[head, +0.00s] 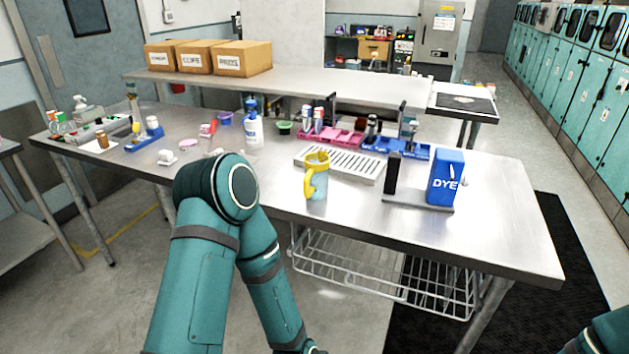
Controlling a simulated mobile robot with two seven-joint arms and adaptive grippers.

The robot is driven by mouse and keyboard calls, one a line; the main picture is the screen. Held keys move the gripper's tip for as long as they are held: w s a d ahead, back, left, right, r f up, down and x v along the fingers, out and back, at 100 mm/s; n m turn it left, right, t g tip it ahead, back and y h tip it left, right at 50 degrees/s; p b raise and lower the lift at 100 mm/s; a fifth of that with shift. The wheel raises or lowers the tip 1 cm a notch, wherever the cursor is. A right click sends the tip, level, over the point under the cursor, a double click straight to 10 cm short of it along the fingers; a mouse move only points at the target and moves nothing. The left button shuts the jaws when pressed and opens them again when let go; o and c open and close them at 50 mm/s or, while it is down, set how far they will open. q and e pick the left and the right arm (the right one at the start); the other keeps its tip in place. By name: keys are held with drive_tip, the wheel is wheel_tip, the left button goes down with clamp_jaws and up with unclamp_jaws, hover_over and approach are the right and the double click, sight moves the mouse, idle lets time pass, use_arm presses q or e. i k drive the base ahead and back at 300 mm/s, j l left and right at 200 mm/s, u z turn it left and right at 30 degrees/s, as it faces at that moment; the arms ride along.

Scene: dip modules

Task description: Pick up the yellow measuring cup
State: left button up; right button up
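The yellow measuring cup (309,187) stands upright near the front edge of the metal table. It has a yellow rim and handle and a pale blue, see-through body. Its handle is toward the left and front. My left arm rises in front of the table, left of the cup, and its lower part runs down out of the picture, so my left gripper is out of view. Only a bit of my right arm shows at the bottom right corner, and its gripper is out of view. Nothing holds the cup.
A white slotted rack (340,165) is just behind the cup. A blue DYE box (446,178) stands to its right beside a dark upright stand (391,174). A white bottle (254,132) stands behind left. A wire basket (370,272) hangs under the table. The table's right front is clear.

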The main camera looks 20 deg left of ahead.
sight(316, 181)
drive_tip(key=z, duration=0.6)
drive_tip(key=j+z, duration=0.5)
drive_tip(key=z, duration=0.2)
drive_tip(key=j+z, duration=0.35)
drive_tip(key=k+j+z, duration=0.5)
drive_tip(key=j, duration=0.2)
drive_tip(key=k+j, duration=0.25)
drive_tip(key=j, duration=0.15)
drive_tip(key=k+j+z, duration=0.1)
drive_tip(key=j, duration=0.35)
drive_tip(key=k, duration=0.1)
